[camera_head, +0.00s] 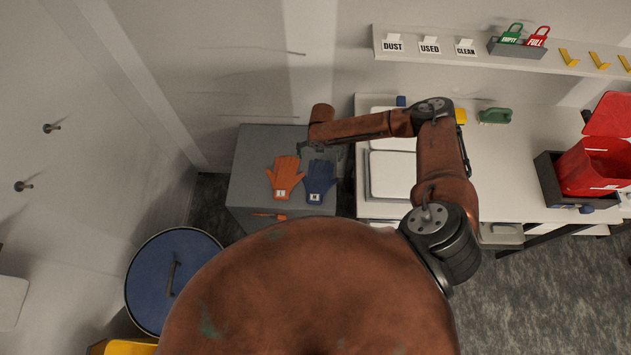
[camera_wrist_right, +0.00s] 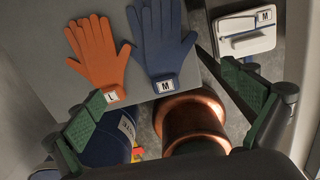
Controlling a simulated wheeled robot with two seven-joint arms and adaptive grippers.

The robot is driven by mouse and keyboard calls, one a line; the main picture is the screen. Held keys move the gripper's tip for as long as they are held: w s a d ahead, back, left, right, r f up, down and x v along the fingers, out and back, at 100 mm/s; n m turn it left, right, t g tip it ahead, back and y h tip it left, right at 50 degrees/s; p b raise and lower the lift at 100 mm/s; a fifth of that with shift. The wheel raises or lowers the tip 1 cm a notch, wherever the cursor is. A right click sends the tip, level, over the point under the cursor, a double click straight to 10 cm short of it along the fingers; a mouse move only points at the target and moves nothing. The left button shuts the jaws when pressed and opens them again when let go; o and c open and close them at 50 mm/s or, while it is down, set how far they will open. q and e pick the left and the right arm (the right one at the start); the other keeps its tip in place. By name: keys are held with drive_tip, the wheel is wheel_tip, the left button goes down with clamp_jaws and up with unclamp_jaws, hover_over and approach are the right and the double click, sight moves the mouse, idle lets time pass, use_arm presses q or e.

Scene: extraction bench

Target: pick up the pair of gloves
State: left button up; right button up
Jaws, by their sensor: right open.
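Two gloves lie flat, side by side, on the grey cabinet top. The orange glove (camera_head: 285,176) has a white tag marked L; it also shows in the right wrist view (camera_wrist_right: 97,52). The blue glove (camera_head: 320,178), to its right, has a tag marked M in the right wrist view (camera_wrist_right: 163,42). They differ in colour and tag. My right gripper (camera_head: 318,149) is open and empty, over the cabinet's far part by the blue glove's fingertips. Its green-padded fingers (camera_wrist_right: 163,84) stand apart in the wrist view. Height above the gloves is unclear. My left gripper is not in view.
The grey cabinet (camera_head: 250,160) stands beside a white bench (camera_head: 490,160) with white trays (camera_head: 392,174). A blue-lidded bin (camera_head: 150,275) stands at lower left. A wall shelf (camera_head: 470,57) holds tags and yellow hooks. A red container (camera_head: 590,170) sits at far right.

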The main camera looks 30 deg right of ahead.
drive_tip(key=b, duration=0.8)
hover_over(319, 179)
wheel_tip(319, 179, down, 11)
drive_tip(key=shift+w+d+f, duration=0.1)
drive_tip(key=shift+w+f, duration=0.05)
drive_tip(key=shift+f, duration=0.05)
drive_tip(key=shift+f+b, duration=0.2)
drive_tip(key=shift+b, duration=0.2)
wheel_tip(319, 179, down, 2)
drive_tip(key=shift+f, duration=0.15)
wheel_tip(319, 179, down, 5)
drive_tip(key=shift+f, duration=0.15)
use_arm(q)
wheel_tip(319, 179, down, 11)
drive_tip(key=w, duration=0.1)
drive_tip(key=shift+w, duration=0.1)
use_arm(e)
drive_tip(key=shift+c, duration=0.7)
drive_tip(key=c, duration=1)
drive_tip(key=shift+c, duration=0.2)
